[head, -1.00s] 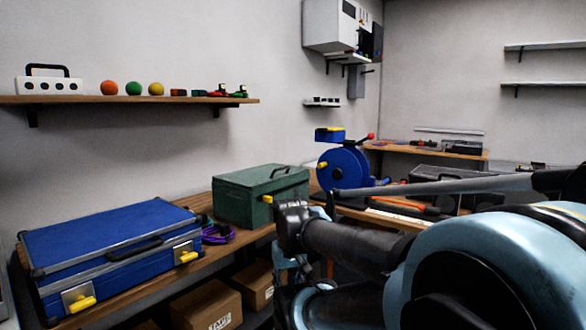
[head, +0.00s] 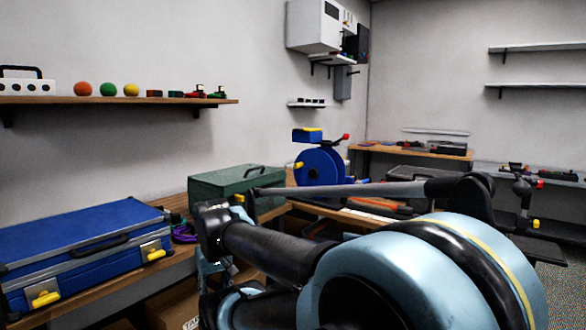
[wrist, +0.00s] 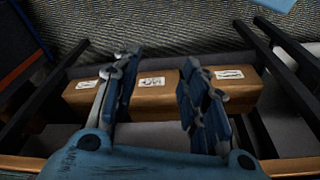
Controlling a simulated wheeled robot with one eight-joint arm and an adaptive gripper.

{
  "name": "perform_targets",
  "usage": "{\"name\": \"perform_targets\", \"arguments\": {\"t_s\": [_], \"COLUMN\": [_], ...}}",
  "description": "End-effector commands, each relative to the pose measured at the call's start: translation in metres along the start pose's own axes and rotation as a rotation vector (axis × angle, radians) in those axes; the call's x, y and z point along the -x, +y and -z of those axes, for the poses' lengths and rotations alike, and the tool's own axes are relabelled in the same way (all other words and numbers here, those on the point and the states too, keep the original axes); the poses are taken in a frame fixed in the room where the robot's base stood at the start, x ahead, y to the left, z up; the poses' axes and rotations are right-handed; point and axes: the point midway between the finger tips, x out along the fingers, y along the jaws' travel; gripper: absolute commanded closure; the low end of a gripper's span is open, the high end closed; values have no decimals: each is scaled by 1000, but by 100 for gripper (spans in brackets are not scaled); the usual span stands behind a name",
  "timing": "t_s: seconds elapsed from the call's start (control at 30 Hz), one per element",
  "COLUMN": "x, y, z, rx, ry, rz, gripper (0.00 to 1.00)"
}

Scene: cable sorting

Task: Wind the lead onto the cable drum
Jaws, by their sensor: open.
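The blue cable drum (head: 320,168) stands upright on the bench at the back centre in the head view, with a red-knobbed crank at its upper right and a yellow knob on its left. A bundle of purple cable (head: 184,234) lies on the bench between the blue case and the green box, partly hidden by my arm; I cannot tell whether it is the lead. My gripper (wrist: 158,72) is open and empty in the wrist view, pointing over cardboard boxes. It is away from the drum.
A blue case (head: 82,235) with yellow latches lies on the left bench, with a green box (head: 228,187) to its right. Cardboard boxes (wrist: 150,95) stand in a row below my gripper. A wall shelf (head: 120,100) holds balls and small items. Dark bars flank the boxes.

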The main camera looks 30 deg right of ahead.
Motion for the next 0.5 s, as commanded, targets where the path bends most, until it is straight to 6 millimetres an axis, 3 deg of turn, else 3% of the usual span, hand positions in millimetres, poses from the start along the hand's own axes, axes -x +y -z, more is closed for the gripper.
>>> {"name": "perform_targets", "arguments": {"t_s": [0.07, 0.17, 0.5], "x": [4, 16, 83], "y": [6, 21, 123], "z": [2, 23, 138], "rx": [-21, -75, -374], "ry": [8, 28, 186], "rz": [-19, -72, -368], "gripper": [59, 59, 59]}}
